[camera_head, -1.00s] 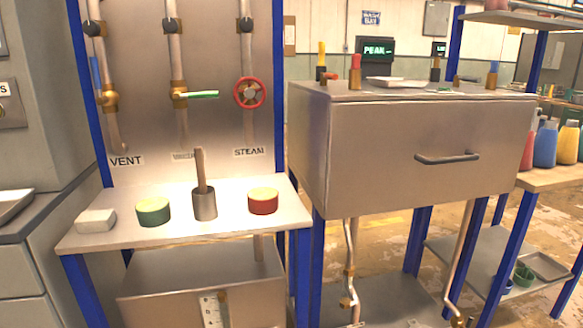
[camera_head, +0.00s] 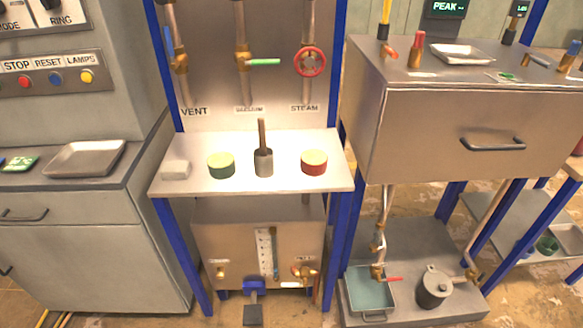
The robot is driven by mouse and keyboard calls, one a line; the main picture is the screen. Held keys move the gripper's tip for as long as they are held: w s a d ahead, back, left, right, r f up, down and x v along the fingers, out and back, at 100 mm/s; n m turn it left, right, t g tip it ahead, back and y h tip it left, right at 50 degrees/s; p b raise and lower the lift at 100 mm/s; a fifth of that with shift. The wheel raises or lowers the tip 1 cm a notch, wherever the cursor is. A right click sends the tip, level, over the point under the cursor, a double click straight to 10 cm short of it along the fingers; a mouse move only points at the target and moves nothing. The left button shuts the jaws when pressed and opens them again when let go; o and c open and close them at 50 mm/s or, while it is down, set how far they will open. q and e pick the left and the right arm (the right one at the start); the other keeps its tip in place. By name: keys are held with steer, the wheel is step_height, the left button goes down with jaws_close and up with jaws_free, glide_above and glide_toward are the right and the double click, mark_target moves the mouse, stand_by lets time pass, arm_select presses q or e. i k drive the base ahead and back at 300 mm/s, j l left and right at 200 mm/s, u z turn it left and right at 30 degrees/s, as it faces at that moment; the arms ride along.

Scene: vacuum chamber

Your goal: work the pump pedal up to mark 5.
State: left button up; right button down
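A dark pedal pad (camera_head: 253,315) with a blue bracket (camera_head: 253,287) juts out at floor level, in front of the steel box under the small bench. On the box's front is a white scale plate (camera_head: 265,254) with a blue-grey column beside its marks. The marks are too small to read. Neither of my grippers is in view.
The bench (camera_head: 230,182) holds a white block, a green tin, a grey pot with a handle and a red tin. Blue legs flank the pedal. Right of it, a low platform bears a teal tray (camera_head: 368,290) and a grey lidded pot (camera_head: 434,287).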

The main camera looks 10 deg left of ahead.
mark_target(253, 312)
steer(key=u, duration=0.8)
